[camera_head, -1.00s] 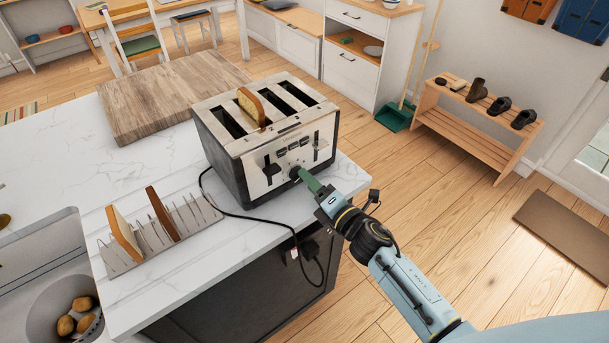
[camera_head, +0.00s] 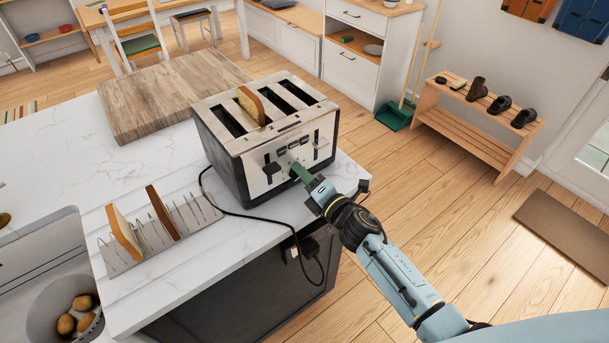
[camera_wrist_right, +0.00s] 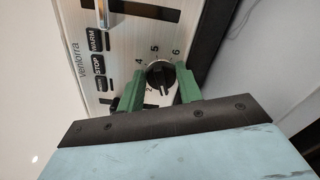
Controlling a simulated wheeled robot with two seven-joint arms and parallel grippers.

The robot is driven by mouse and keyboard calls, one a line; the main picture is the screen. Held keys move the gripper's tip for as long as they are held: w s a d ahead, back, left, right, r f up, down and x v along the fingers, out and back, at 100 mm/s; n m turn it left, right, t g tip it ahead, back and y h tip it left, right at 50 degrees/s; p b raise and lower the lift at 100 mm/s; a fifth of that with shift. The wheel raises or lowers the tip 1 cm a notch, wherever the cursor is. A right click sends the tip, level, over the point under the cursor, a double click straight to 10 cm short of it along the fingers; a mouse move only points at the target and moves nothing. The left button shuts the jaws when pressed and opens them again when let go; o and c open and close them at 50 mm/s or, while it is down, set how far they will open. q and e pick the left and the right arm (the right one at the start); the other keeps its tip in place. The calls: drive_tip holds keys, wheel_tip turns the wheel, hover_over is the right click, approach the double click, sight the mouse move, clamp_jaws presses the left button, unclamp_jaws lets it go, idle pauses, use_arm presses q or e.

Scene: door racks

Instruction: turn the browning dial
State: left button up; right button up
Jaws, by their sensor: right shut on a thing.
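The toaster (camera_head: 240,150) is a wide steel and black four-slot box on the marble counter, with one bread slice (camera_head: 251,105) standing in a slot. Its front panel has levers, several buttons and the browning dial. In the right wrist view the black dial (camera_wrist_right: 160,77) lies between the two green fingers of my right gripper (camera_wrist_right: 162,88), which is shut on it. Printed numbers, among them 4, 5 and 6, stand around the dial. In the head view my right gripper (camera_head: 298,172) reaches the toaster's front and hides the dial. My left gripper is not in view.
A toast rack (camera_head: 195,219) with bread slices stands on the counter at the left, near a sink with potatoes (camera_head: 75,317). A wooden board (camera_head: 165,95) lies behind the toaster. A black cord (camera_head: 250,217) runs over the counter edge.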

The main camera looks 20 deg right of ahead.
drive_tip(key=m+p, duration=0.1)
drive_tip(key=m, duration=0.3)
drive_tip(key=shift+d+f+m, duration=0.1)
drive_tip(key=shift+f+m, duration=0.05)
drive_tip(key=shift+m, duration=0.25)
drive_tip(key=m, duration=0.4)
drive_tip(key=shift+f+m+p, duration=0.1)
drive_tip(key=shift+m+p, duration=0.2)
drive_tip(key=shift+p, duration=0.05)
drive_tip(key=m+p, duration=0.1)
drive_tip(key=m, duration=0.3)
drive_tip(key=shift+f, duration=0.15)
drive_tip(key=shift+a+f+m, duration=0.1)
drive_tip(key=shift+a+m, duration=0.1)
drive_tip(key=shift+m, duration=1.9)
drive_tip(key=shift+s, duration=0.1)
drive_tip(key=o, duration=1)
